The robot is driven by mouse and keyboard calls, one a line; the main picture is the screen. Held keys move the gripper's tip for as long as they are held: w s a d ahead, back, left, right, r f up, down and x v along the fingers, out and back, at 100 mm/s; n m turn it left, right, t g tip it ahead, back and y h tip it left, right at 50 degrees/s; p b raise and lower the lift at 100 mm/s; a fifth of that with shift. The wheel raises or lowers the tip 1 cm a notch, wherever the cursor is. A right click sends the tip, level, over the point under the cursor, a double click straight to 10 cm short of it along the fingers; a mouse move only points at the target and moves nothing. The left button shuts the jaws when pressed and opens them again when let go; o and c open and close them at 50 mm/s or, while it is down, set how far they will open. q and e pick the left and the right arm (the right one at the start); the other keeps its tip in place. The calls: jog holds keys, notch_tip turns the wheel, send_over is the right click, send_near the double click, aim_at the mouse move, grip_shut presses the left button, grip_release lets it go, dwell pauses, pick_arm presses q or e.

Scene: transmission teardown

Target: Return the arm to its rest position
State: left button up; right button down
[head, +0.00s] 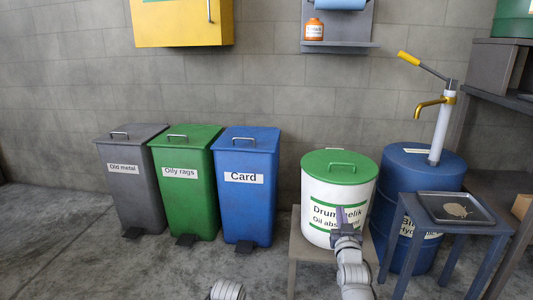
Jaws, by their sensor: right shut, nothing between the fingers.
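My right gripper (348,216) is in front of the white drum (316,190), with its fingers pointing up. It is shut and empty, and it hides part of the drum's label. Whether it touches the drum cannot be told from this one view. My right arm comes up from the bottom edge, right of the middle. A link of my other arm (227,291) shows at the bottom edge; my left gripper is out of view.
The white drum with a green lid (338,166) stands on a low stand (306,250). A blue barrel with a pump (402,182) and a small blue table with a tray (455,207) are at right. Grey, green and blue bins (250,205) line the wall. The left floor is clear.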

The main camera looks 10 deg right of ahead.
jog(key=s+a+f+n+g+y+p, duration=0.25)
jog(key=a+f+g+p, duration=0.2)
jog(key=a, duration=0.45)
jog(key=s+a+f+n+g+y+p, duration=0.1)
jog(key=s+a+f+g+y+p, duration=0.1)
jog(key=s+a+f+g+p, duration=0.45)
jog(key=s+a+r+n+g+h+p, duration=0.1)
jog(key=s+a+r+g+p, duration=0.1)
jog(key=s+a+g, duration=0.35)
jog(key=s+a+r+n+g+h+p, duration=0.1)
jog(key=s+a+r+n+g+p, duration=0.15)
jog(key=s, duration=0.65)
notch_tip(320, 180, up, 37)
jog(key=m+p, duration=0.1)
jog(key=p, duration=3.6)
jog(key=shift+d+f, duration=0.15)
jog(key=shift+f, duration=0.05)
